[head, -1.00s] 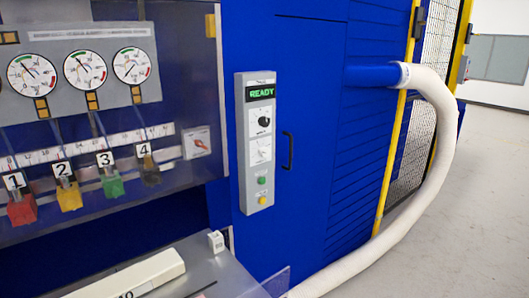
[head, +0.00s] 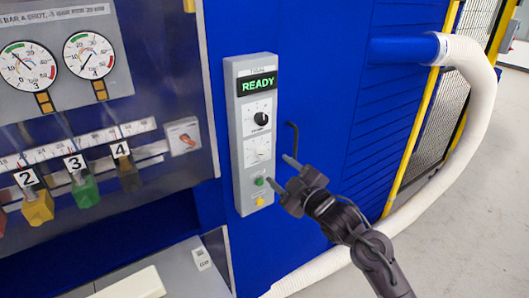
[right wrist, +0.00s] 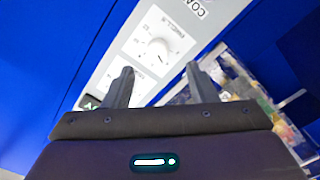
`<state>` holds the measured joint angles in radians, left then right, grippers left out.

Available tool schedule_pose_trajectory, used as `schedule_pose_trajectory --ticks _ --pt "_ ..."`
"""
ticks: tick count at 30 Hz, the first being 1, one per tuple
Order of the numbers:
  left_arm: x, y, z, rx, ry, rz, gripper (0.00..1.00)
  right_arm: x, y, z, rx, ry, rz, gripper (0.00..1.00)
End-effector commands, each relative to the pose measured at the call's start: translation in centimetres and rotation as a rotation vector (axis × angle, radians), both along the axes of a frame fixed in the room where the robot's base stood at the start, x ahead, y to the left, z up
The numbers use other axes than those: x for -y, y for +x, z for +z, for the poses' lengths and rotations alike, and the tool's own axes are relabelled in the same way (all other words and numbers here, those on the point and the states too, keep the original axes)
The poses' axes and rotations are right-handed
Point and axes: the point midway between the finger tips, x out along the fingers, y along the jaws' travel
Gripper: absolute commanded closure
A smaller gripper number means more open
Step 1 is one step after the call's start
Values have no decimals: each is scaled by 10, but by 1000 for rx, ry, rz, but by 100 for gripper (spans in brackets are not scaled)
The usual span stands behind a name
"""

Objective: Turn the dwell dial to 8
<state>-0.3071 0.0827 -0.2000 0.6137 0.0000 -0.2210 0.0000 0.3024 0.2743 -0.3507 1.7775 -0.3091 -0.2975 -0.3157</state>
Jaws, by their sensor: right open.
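A tall grey control panel (head: 236,170) stands on the blue machine wall, with a green READY display (head: 257,84) at its top. Below the display is a dial with a black knob (head: 261,118). Under that is a paler dial (head: 257,150), probably the dwell dial; its setting is too small to read. A white round dial (right wrist: 158,48) shows in the right wrist view, ahead of the fingertips, its label upside down. My right gripper (head: 280,171) is open and empty, just right of the panel's lower half and apart from the dials. My left gripper is out of view.
A green button (head: 259,181) and a yellow button (head: 260,201) sit low on the panel. A black door handle (head: 292,138) is close to the right gripper. A thick white hose (head: 466,120) curves at the right. Gauges and coloured, numbered valves fill the left.

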Motion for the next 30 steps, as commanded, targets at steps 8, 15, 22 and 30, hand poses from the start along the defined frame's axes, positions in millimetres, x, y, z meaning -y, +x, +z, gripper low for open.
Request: schedule_pose_trajectory --ticks 8,15,22,30 --pt "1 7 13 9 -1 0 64 -20 25 12 17 -2 7 48" --pt "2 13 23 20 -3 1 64 -38 53 10 15 -2 6 48" --pt "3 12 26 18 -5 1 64 -45 63 8 15 -3 6 48" --pt "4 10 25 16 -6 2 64 -45 63 8 15 -3 6 53"
